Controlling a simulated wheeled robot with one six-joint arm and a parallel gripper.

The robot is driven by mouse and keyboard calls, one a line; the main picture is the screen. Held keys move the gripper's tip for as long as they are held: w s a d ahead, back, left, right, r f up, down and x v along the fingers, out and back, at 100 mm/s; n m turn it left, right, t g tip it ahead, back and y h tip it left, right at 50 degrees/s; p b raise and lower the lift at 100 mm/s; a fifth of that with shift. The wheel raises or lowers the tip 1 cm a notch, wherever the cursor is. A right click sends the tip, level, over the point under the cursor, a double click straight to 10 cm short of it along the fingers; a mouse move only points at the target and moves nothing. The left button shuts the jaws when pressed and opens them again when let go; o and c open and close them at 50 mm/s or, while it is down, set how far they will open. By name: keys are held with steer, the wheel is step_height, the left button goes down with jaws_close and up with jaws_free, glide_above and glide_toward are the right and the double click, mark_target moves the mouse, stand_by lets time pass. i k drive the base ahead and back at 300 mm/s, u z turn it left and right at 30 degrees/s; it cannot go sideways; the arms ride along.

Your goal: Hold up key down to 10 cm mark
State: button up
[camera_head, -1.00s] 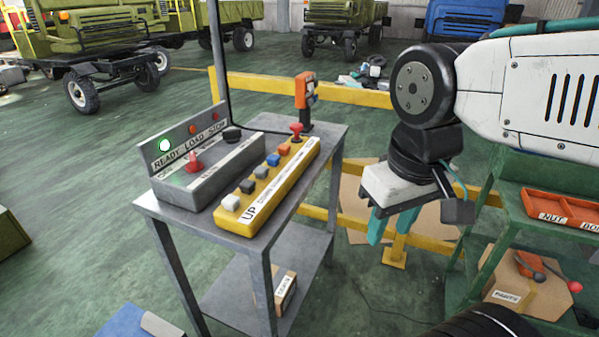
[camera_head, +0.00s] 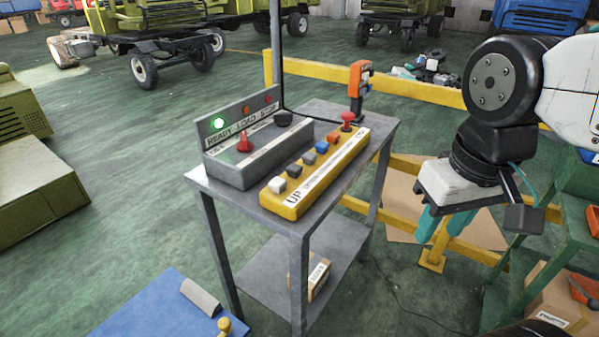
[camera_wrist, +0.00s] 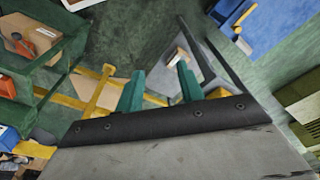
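A yellow control box (camera_head: 318,172) labelled UP lies on a grey metal table (camera_head: 335,108). It has a row of keys; the white key (camera_head: 277,185) is nearest the UP label, and a red knob (camera_head: 347,120) stands at the far end. My gripper (camera_head: 440,228) hangs to the right of the table, apart from the box, with its teal fingers pointing down. In the wrist view the two teal fingers (camera_wrist: 160,88) are spread with nothing between them. No 10 cm mark is readable in these views.
A grey panel (camera_head: 257,155) with a lit green lamp and a red switch stands beside the yellow box. An orange device (camera_head: 359,85) stands at the table's far corner. A yellow rail (camera_head: 410,90) runs behind. Green shelving (camera_head: 540,240) is at right; a blue surface (camera_head: 165,305) at lower left.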

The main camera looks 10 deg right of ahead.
mark_target(277, 185)
steer(key=u, duration=0.55)
steer(key=k, duration=1.25)
steer(key=z, duration=0.2)
steer(key=i, duration=0.55)
steer(key=z, duration=0.6)
steer(key=i, duration=1.15)
steer(key=u, duration=0.55)
